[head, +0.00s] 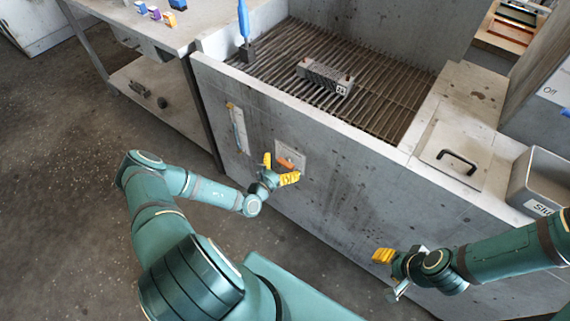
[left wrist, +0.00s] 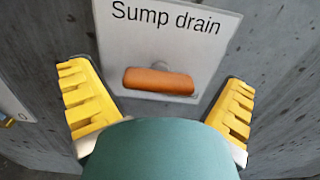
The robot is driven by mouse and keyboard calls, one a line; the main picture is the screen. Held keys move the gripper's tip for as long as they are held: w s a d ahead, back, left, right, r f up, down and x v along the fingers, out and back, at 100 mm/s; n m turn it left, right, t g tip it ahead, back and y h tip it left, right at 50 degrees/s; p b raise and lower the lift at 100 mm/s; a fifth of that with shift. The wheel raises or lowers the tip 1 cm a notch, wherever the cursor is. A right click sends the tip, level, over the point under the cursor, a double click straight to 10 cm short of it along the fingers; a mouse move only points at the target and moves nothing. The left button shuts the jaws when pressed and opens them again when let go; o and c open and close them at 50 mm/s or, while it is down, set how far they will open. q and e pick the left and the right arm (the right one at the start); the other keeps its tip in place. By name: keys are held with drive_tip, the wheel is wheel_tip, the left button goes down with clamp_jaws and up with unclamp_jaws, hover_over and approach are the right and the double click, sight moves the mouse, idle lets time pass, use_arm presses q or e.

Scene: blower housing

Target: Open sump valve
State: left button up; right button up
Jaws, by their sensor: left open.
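The sump valve has an orange handle (head: 285,163) on a pale plate (head: 293,152) on the front wall of the grey housing. In the left wrist view the plate (left wrist: 165,50) reads "Sump drain" and the orange handle (left wrist: 158,81) lies roughly level across it. My left gripper (head: 279,170) is open in front of the handle. In the left wrist view its yellow fingers (left wrist: 160,100) stand to either side of the handle, apart from it. My right gripper (head: 383,256) is off to the right, near the housing's front; its finger gap is not clear.
A gauge strip (head: 237,128) is on the wall left of the plate. The housing (head: 350,205) has a grating with a metal block (head: 325,77) on it. A lid with a black handle (head: 456,162) and a grey bin (head: 540,180) are at right. Open floor (head: 70,200) lies left.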

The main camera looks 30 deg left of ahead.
use_arm(q)
drive_tip(key=shift+w, duration=0.3)
drive_tip(key=c, duration=1.1)
drive_tip(key=shift+c, duration=0.2)
